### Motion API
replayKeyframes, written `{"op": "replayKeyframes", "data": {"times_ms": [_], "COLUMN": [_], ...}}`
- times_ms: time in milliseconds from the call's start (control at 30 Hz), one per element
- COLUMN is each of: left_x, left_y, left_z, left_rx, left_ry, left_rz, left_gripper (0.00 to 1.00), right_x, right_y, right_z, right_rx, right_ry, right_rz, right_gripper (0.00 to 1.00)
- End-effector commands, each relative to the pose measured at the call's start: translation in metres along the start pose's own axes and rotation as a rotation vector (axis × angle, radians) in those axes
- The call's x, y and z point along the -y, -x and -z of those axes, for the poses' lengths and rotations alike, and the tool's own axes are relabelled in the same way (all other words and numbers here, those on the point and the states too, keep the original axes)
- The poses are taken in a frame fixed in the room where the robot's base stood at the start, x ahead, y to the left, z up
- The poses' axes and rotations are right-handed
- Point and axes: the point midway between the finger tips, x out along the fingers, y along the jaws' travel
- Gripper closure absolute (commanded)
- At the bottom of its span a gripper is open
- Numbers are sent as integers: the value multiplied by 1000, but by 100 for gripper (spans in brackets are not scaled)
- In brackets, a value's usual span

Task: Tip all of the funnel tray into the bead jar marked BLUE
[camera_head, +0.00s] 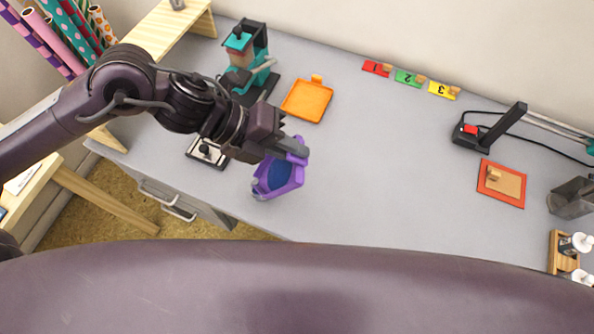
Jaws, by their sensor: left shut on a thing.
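The purple funnel tray (297,179) is near the front edge of the grey table, left of the middle. Dark blue contents (275,176) show inside it; single beads are too small to make out. My left gripper (292,152) is shut on the tray's far end. I cannot tell whether the tray touches the table or hangs just above it. I cannot make out a bead jar marked BLUE. My right gripper is not in view.
An orange tray (306,100) and a teal-and-black press (245,65) stand behind. Red, green and yellow number cards (408,78) lie at the back. A cork-topped orange pad (503,184), a grey container (573,198) and white-topped bottles (575,243) are at right. The middle is clear.

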Motion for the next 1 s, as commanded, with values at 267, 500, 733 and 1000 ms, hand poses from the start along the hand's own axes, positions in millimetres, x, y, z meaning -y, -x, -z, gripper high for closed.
{"op": "replayKeyframes", "data": {"times_ms": [267, 500, 733, 1000], "left_x": [-5, -3, -8, -7], "left_y": [7, 10, 13, 20], "left_z": [0, 0, 0, 1], "left_rx": [2, 0, 2, -1], "left_ry": [1, -1, 3, -1], "left_rz": [57, 67, 98, 137], "left_gripper": [99, 99, 99, 99], "right_x": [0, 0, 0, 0], "right_y": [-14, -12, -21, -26], "right_z": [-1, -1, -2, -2], "right_rx": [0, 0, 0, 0], "right_ry": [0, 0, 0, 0], "right_rz": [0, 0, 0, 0], "right_gripper": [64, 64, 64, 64]}}
